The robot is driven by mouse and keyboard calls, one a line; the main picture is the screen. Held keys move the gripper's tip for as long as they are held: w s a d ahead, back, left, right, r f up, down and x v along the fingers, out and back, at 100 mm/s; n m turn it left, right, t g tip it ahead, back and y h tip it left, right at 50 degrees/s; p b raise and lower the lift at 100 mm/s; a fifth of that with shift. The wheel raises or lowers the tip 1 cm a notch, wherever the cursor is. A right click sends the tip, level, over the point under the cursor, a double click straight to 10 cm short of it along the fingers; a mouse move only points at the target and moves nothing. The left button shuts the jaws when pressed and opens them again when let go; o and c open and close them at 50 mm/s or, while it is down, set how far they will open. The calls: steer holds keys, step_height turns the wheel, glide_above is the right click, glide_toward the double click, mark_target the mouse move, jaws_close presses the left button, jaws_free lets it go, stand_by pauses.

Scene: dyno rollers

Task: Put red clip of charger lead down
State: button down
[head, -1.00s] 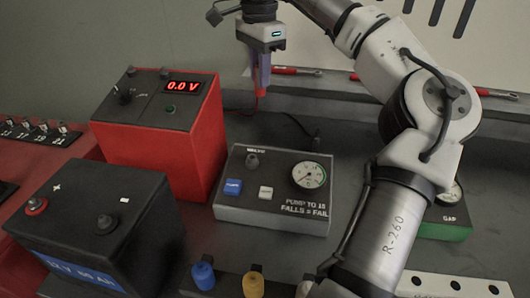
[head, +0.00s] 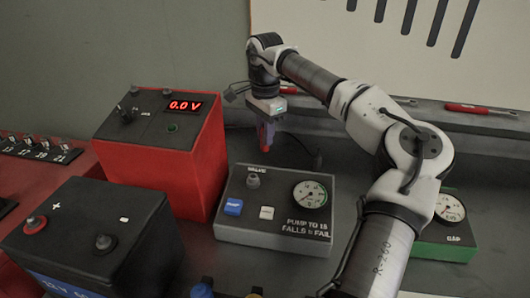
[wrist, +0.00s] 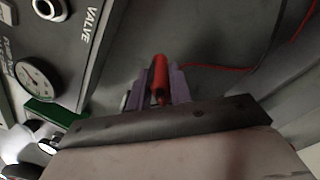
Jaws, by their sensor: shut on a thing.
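The red clip (wrist: 159,80) of the charger lead is between the purple fingers of my gripper (wrist: 160,85) in the wrist view. In the head view my gripper (head: 266,140) points down, shut on the clip, just behind the grey pump tester. Most of the clip is hidden by the fingers there. The red lead (wrist: 220,69) runs off to the right over the grey bench in the wrist view. The red charger box (head: 165,150) with a 0.0 V display stands left of my gripper. I cannot tell whether the clip touches the bench.
The grey pump tester (head: 240,234) with valve, buttons and gauge is in front of my gripper. A black battery (head: 85,235) stands at front left. A green gauge box (head: 445,240) is at right. Red-handled tools (head: 465,108) lie along the back ledge.

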steer(key=shift+f+p, duration=0.45)
steer(key=shift+f, duration=2.95)
steer(key=shift+f, duration=0.15)
steer(key=c, duration=1.3)
jaws_free()
step_height(320, 180, up, 12)
steer(key=shift+r+b, duration=0.2)
steer(key=shift+b, duration=0.55)
